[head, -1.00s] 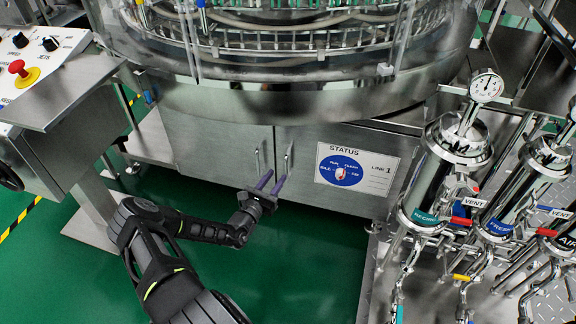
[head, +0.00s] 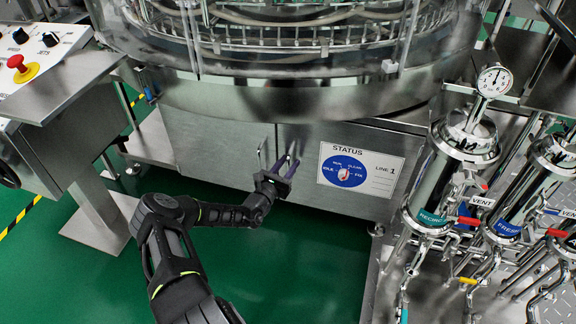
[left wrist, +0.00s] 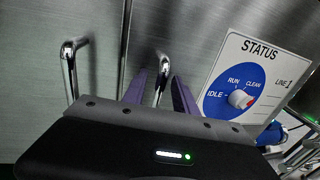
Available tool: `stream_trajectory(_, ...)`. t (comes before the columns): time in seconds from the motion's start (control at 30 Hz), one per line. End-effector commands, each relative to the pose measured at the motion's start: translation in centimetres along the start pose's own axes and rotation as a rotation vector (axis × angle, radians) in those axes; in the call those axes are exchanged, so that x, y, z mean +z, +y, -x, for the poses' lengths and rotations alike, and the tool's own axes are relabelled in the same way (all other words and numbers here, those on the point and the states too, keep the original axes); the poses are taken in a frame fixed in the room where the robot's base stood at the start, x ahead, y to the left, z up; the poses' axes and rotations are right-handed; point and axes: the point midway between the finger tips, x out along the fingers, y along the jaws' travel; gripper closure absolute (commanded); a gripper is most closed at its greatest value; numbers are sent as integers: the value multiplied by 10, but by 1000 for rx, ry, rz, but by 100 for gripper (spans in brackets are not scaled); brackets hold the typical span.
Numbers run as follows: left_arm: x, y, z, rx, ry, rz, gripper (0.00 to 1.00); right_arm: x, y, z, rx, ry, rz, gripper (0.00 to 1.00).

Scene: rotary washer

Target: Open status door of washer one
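The status door (head: 340,205) is the right-hand steel cabinet door under the washer, with a STATUS label (head: 361,169) and a dial on it. Its handle (left wrist: 162,66) is a vertical chrome bar near the door's left edge. My left gripper (head: 288,162) is open at this handle. In the left wrist view its two purple fingers (left wrist: 159,92) lie on either side of the handle, with a gap between them. I cannot tell whether a finger touches the bar. The door looks shut, flush with the left door. My right gripper is not in view.
The left cabinet door (head: 210,145) has its own handle (left wrist: 70,62) close by on the left. A control panel (head: 40,60) stands at far left. Steel filter housings (head: 450,170) with pipes and valves stand at right. Green floor (head: 300,265) in front is clear.

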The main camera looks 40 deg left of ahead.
Motion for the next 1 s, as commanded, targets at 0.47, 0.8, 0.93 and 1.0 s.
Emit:
stream_trajectory(0.47, 0, 0, 0, 0, 0, 0, 100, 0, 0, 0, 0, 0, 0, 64)
stream_trajectory(0.8, 0, 0, 0, 0, 0, 0, 100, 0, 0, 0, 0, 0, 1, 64)
stream_trajectory(0.93, 0, 0, 0, 0, 0, 0, 100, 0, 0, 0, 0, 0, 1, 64)
stream_trajectory(1.0, 0, 0, 0, 0, 0, 0, 100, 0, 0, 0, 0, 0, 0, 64)
